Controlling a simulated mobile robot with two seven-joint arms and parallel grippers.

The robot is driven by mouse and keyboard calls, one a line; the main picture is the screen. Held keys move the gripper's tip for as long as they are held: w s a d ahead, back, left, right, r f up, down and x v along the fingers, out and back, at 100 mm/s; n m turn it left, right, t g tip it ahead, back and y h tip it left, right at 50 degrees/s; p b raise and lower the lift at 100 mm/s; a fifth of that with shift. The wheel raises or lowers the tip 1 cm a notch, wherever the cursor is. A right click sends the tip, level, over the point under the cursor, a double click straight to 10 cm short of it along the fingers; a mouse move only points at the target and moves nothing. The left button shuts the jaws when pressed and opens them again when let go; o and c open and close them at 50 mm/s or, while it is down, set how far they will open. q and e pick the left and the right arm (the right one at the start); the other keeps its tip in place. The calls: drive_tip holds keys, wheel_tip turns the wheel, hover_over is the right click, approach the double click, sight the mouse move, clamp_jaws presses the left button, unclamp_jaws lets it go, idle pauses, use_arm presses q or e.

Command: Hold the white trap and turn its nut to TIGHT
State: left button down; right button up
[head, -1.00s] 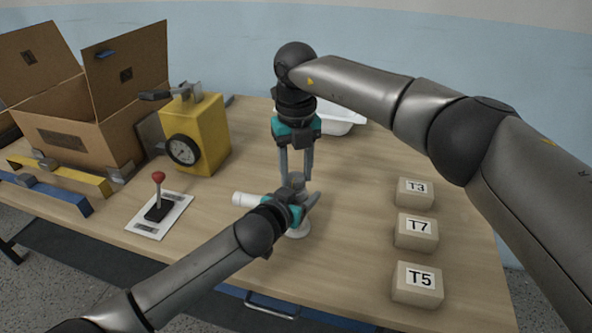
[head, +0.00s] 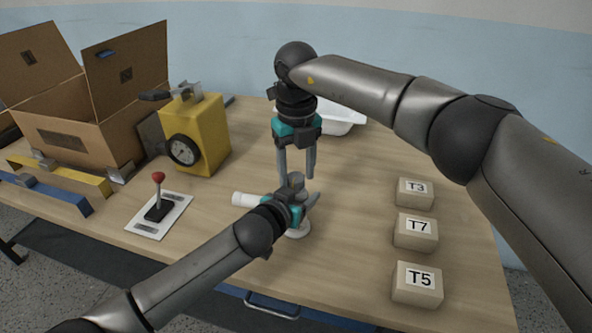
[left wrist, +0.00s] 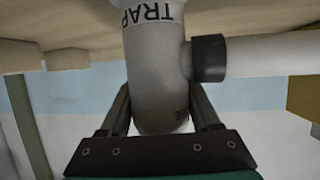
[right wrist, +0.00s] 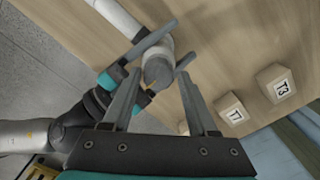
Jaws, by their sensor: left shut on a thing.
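The white trap (head: 297,229) stands on the table's front part, its white pipe (head: 243,200) pointing left. My left gripper (head: 305,203) is shut on its upright body. In the left wrist view the body (left wrist: 153,65), lettered TRAP, is between the fingers, and a dark ring-shaped nut (left wrist: 208,58) sits where the side pipe joins it. My right gripper (head: 297,180) points down above the trap, open, its fingers spread. In the right wrist view the trap's grey round top (right wrist: 158,71) shows between the fingers; I cannot tell whether they touch it. No TIGHT mark is readable.
Blocks T3 (head: 415,194), T7 (head: 415,233) and T5 (head: 417,285) line the right side. A lever plate (head: 160,214), a yellow gauge box (head: 205,135) and an open carton (head: 70,145) stand left. A white basin (head: 340,119) is behind my right gripper. Table between trap and blocks is clear.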

sight(296, 177)
drive_tip(key=shift+o, duration=0.7)
drive_tip(key=shift+a, duration=0.1)
drive_tip(key=shift+s+a, duration=0.1)
drive_tip(key=shift+a, duration=0.1)
drive_tip(key=shift+m, duration=0.4)
drive_tip(key=m, duration=0.5)
drive_tip(key=shift+m, duration=0.4)
drive_tip(key=m, duration=0.5)
drive_tip(key=shift+m, duration=0.4)
wheel_tip(296, 177, up, 12)
drive_tip(key=shift+d, duration=0.2)
